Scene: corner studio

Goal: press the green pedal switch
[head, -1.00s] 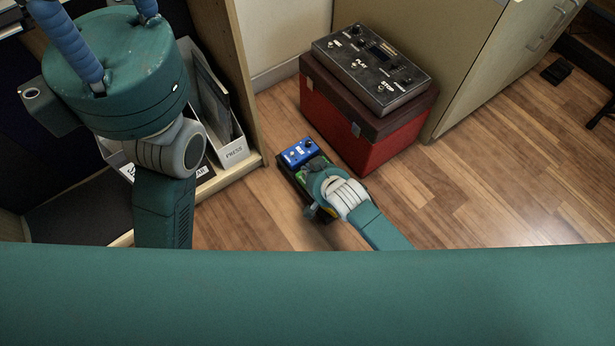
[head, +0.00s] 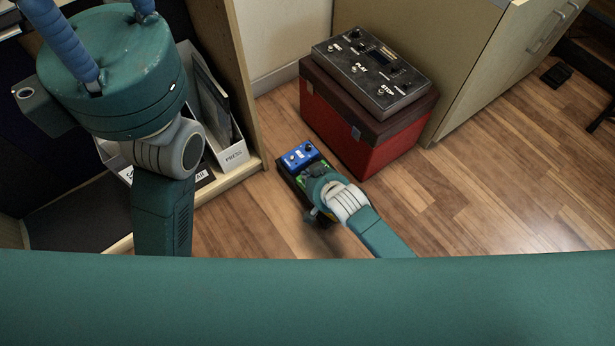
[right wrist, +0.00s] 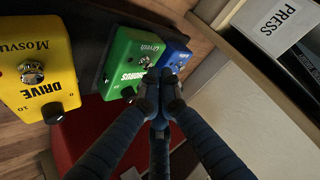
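The green pedal (right wrist: 134,62) sits between a yellow and a blue pedal in the right wrist view, with its round metal switch (right wrist: 145,61) near the middle. In the head view a strip of the green pedal (head: 309,169) shows behind my right gripper (head: 317,172). In the right wrist view the right gripper's fingers (right wrist: 159,82) are together, with nothing between them. Their tips overlap the green pedal's edge beside the switch; contact cannot be told. My left gripper (head: 95,32) is at the upper left in the head view, its blue fingers spread and their tips cut off.
The blue pedal (head: 299,155) and yellow pedal (right wrist: 38,68) flank the green one on a dark board. A red case (head: 358,138) with a large grey pedal unit (head: 371,72) stands close behind. Shelving with a white file box (head: 233,155) is at left.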

